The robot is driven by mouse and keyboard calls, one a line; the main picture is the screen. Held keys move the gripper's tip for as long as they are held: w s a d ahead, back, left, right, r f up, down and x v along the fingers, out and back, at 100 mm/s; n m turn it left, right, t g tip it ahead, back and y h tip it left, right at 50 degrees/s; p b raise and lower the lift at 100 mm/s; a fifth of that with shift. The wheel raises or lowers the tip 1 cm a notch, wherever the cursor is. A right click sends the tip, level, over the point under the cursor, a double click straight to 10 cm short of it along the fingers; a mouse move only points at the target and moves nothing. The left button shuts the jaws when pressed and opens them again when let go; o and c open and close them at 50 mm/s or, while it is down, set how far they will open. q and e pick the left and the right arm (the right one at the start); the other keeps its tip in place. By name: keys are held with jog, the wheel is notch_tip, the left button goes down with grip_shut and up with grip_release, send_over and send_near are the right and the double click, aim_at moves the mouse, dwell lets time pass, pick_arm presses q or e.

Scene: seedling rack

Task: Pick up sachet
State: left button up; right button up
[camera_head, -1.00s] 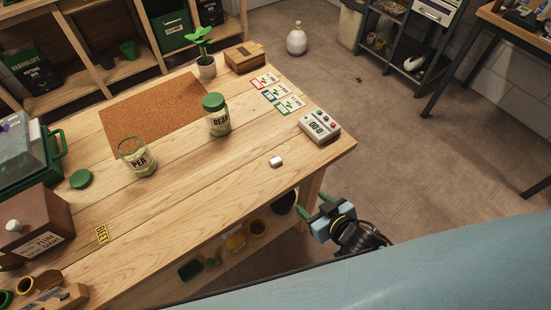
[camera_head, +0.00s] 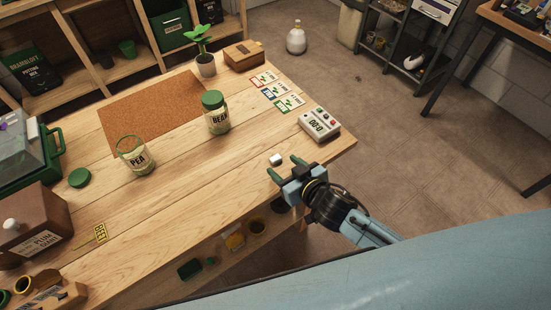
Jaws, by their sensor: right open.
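A small white pillow-shaped thing (camera_head: 276,159), which looks like the sachet, lies on the wooden table (camera_head: 190,205) near its front right edge. My right gripper (camera_head: 283,166) is open, with its two green fingers just in front of the white thing and pointing at it. One fingertip is on its left side and one on its right. I cannot tell whether they touch it. Three flat printed seed packets (camera_head: 288,103) lie farther back on the table. My left gripper is not in view.
A grey timer (camera_head: 319,124) stands to the right of the gripper. The BEAN jar (camera_head: 217,117) and the open PEA jar (camera_head: 137,160) stand to the left, near a cork mat (camera_head: 150,108). A yellow BEET label (camera_head: 100,232) lies at front left. The middle front of the table is clear.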

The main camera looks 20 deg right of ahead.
aim_at(275, 157)
jog(key=x, duration=0.4)
jog(key=shift+w+d+f, duration=0.15)
jog(key=shift+w+d, duration=0.05)
jog(key=shift+w, duration=0.1)
jog(key=c, duration=1)
